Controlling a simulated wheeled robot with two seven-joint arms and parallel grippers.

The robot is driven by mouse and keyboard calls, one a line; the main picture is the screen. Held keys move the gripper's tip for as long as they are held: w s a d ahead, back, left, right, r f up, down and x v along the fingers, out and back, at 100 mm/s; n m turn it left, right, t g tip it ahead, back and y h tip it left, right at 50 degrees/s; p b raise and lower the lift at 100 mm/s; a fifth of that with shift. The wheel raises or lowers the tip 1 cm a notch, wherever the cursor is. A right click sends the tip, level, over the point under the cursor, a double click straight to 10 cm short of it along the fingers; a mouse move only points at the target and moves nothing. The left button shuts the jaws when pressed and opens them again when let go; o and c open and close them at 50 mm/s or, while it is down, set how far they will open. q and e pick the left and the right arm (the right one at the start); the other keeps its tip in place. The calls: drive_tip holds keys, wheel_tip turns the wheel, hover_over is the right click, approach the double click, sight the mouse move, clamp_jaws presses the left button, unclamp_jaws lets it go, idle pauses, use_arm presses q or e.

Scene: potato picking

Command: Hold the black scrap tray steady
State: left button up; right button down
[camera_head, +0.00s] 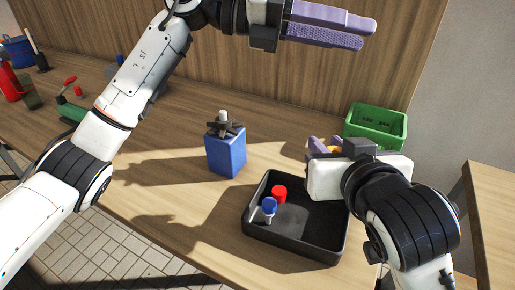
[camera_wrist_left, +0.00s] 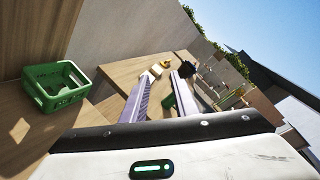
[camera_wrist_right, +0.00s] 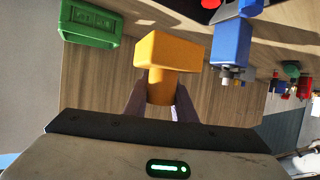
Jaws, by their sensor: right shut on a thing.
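The black scrap tray (camera_head: 290,250) sits on the wooden table near its front edge. It holds a red piece (camera_head: 279,193) and a piece with a blue top (camera_head: 269,205) in its left part; its right part is bare where it shows. My right gripper (camera_head: 322,147) is over the tray's back right side, its arm hiding that corner. It is shut on an orange block-like thing (camera_wrist_right: 167,55), which fills the middle of the right wrist view. My left gripper (camera_head: 328,24) is high above the table at the back, open and empty, away from the tray.
A green crate (camera_head: 380,127) stands behind my right gripper, against the wooden wall. A blue canister (camera_head: 226,157) stands left of the tray. Several tools and containers lie at the far left. The table between them is mostly clear.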

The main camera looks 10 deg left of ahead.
use_arm(q)
wheel_tip(320, 180, down, 3)
drive_tip(key=d+y, duration=0.1)
drive_tip(key=y, duration=0.3)
drive_tip(key=n+y, duration=0.6)
drive_tip(key=y, duration=0.6)
hover_over(257, 192)
wheel_tip(257, 192, down, 18)
drive_tip(key=f, duration=0.1)
drive_tip(key=shift+g, duration=0.4)
drive_tip(key=f, duration=1)
drive_tip(key=shift+w+f, duration=0.4)
clamp_jaws()
